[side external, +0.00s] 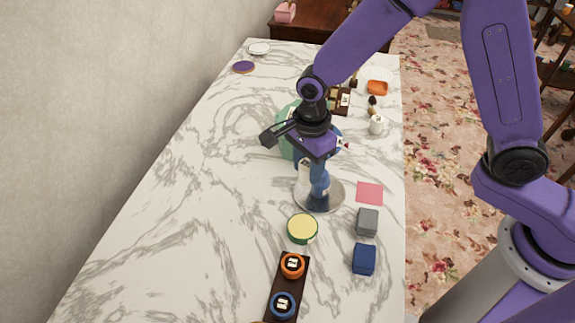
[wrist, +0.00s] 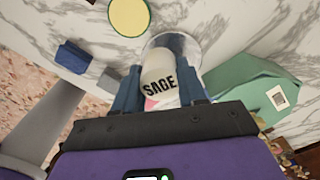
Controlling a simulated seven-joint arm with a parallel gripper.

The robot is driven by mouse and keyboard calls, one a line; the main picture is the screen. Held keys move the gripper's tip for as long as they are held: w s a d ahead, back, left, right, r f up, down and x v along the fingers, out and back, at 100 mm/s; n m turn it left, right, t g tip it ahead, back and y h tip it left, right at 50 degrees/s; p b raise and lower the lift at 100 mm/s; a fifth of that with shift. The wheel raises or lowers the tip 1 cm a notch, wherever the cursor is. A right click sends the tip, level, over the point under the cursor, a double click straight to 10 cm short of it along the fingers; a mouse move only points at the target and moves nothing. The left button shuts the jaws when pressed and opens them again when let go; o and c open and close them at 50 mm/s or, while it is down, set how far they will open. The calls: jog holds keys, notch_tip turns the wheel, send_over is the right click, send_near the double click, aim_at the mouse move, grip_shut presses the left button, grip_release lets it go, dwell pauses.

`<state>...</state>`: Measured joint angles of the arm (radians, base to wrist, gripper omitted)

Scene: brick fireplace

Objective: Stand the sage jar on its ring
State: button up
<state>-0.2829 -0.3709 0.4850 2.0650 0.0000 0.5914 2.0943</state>
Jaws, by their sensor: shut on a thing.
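The sage jar is white with a black SAGE label, and it shows between my fingers in the wrist view (wrist: 157,68). In the side view its pale body (side external: 303,178) is partly hidden by my gripper (side external: 311,183). My gripper points down and is shut on the jar; its blue fingers flank it in the wrist view (wrist: 160,88). The jar is over or on a shiny silver round plate (side external: 328,204); I cannot tell whether it touches. This plate also shows behind the jar in the wrist view (wrist: 183,42). I cannot make out which item is the ring.
A yellow disc with a green rim (side external: 302,229), a grey block (side external: 367,221), a navy block (side external: 364,259) and a pink square (side external: 370,192) lie nearby. A dark strip (side external: 289,284) holds orange and blue round items. A green object (side external: 286,142) stands behind my gripper. The left marble is clear.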

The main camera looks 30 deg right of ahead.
jog(key=w+d+r+m, duration=0.1)
jog(key=d+r+m, duration=0.1)
jog(key=d, duration=0.8)
jog(key=w+d+r+m, duration=0.1)
jog(key=d+m, duration=0.1)
jog(key=d, duration=0.8)
jog(key=w+f, duration=0.2)
jog(key=w, duration=0.2)
jog(key=w+f, duration=0.3)
jog(key=w, duration=0.1)
jog(key=w+f, duration=0.3)
jog(key=w, duration=0.1)
jog(key=shift+w+a+f, duration=0.2)
jog(key=shift+w+a, duration=0.15)
jog(key=shift+w+f, duration=0.5)
jog(key=shift+f, duration=1.65)
jog(key=shift+f, duration=0.15)
jog(key=o, duration=1.2)
jog(key=shift+c, duration=0.2)
